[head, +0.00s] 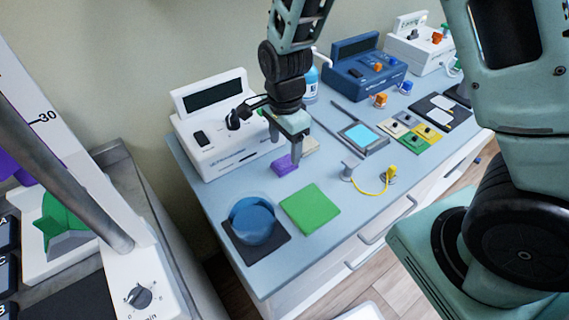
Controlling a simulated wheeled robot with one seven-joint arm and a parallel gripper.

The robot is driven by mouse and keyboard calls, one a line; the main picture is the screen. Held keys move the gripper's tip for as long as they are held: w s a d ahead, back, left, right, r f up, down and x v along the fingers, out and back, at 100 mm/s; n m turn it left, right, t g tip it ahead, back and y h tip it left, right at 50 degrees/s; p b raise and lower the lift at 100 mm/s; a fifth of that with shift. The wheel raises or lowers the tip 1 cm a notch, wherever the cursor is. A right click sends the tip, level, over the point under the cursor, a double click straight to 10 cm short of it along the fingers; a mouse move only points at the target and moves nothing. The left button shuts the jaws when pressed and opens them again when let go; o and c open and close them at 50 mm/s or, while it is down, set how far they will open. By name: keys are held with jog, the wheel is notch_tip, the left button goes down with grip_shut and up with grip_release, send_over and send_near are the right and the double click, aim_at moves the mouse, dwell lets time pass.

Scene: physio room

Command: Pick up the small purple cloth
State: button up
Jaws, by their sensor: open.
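A small purple cloth (285,165) lies folded on the blue-grey counter top (330,205), in front of the white ultrasound-type unit. My gripper (284,150) points down right over it, with its fingers at the cloth's upper right side. The fingers partly cover the cloth. The gripper is open; I cannot tell whether a finger touches the cloth.
A white device (215,125) stands close behind and left. A green square (310,208) and a blue round dish (252,220) on a dark pad lie in front. A tablet-like device (362,138) and a yellow cable (372,188) are right.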

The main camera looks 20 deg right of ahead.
aim_at(285, 162)
jog(key=f, duration=0.4)
jog(key=shift+s+a+f+p, duration=0.1)
jog(key=shift+s+f+p, duration=0.1)
jog(key=shift+f+p, duration=0.2)
jog(key=c, duration=1)
jog(key=shift+c, duration=0.3)
notch_tip(285, 162, up, 10)
jog(key=shift+b, duration=0.35)
jog(key=shift+o, duration=0.4)
